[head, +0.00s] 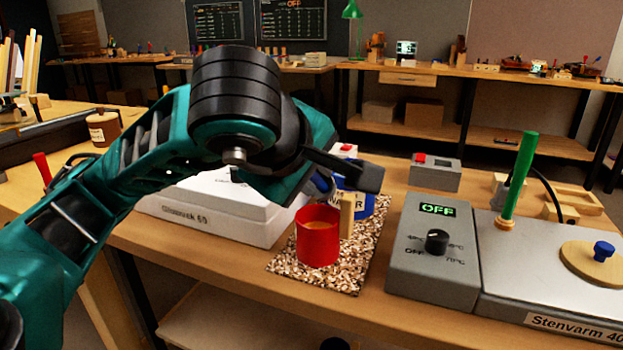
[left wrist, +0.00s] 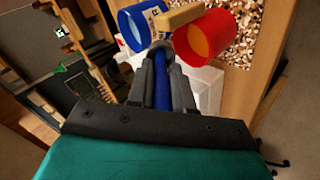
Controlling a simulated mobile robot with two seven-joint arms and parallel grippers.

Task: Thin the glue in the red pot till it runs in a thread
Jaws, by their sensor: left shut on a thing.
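The red pot (head: 318,238) stands on a speckled mat with tan-brown glue in it. It also shows in the left wrist view (left wrist: 222,38). The blue pot (head: 358,203), labelled WATER, stands just behind and right of it, partly hidden by my left gripper (head: 362,176). In the left wrist view my left gripper (left wrist: 162,82) is shut on a blue-handled tool (left wrist: 162,92) with a greyish tip, pointing toward the two pots. A wooden piece (head: 347,215) shows between the pots; I cannot tell what it belongs to. My right gripper is out of view.
The speckled mat (head: 285,263) lies on the bench. A white box (head: 215,208) stands left of it. A grey control box (head: 432,265) reading OFF and a heater unit (head: 560,290) stand right. A small grey box with a red button (head: 435,172) is behind.

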